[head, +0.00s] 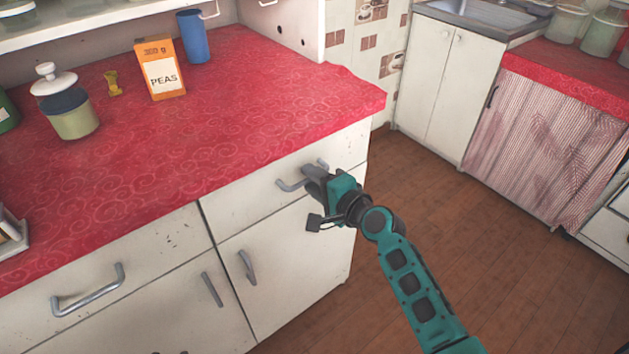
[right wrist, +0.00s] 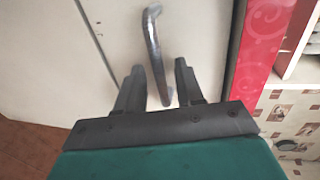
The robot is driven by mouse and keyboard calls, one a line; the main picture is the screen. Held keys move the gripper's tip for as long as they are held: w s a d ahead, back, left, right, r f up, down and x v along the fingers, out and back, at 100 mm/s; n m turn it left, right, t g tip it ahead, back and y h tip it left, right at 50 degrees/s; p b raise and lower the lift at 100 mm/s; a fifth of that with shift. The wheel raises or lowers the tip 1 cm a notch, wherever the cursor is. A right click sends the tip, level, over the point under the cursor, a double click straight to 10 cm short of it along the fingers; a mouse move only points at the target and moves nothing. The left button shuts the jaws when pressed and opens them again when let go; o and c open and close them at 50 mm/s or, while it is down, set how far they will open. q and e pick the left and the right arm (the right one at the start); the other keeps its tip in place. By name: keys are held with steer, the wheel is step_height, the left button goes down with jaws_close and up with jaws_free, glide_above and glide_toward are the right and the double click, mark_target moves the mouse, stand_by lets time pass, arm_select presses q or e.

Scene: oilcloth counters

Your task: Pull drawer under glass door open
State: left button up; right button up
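A white drawer front (head: 240,214) with a grey bar handle (head: 290,184) sits under the red counter, on the right side of the cabinet. My right gripper (head: 308,170) is at this handle. In the right wrist view the handle (right wrist: 154,50) runs between the two spread fingers of the gripper (right wrist: 160,80), with gaps visible beside it. The drawer looks closed, flush with the cabinet. A second drawer (head: 150,250) with its own handle (head: 88,290) is to the left. My left gripper is not in view. The glass door is not clearly visible.
On the red counter (head: 250,100) stand an orange peas box (head: 162,70), a blue cup (head: 194,38) and a lidded jar (head: 70,110). Cupboard doors (head: 290,265) with handles are below the drawers. Brown floor (head: 420,200) is clear to the right.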

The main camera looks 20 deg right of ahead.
jaws_close()
stand_by(0.6)
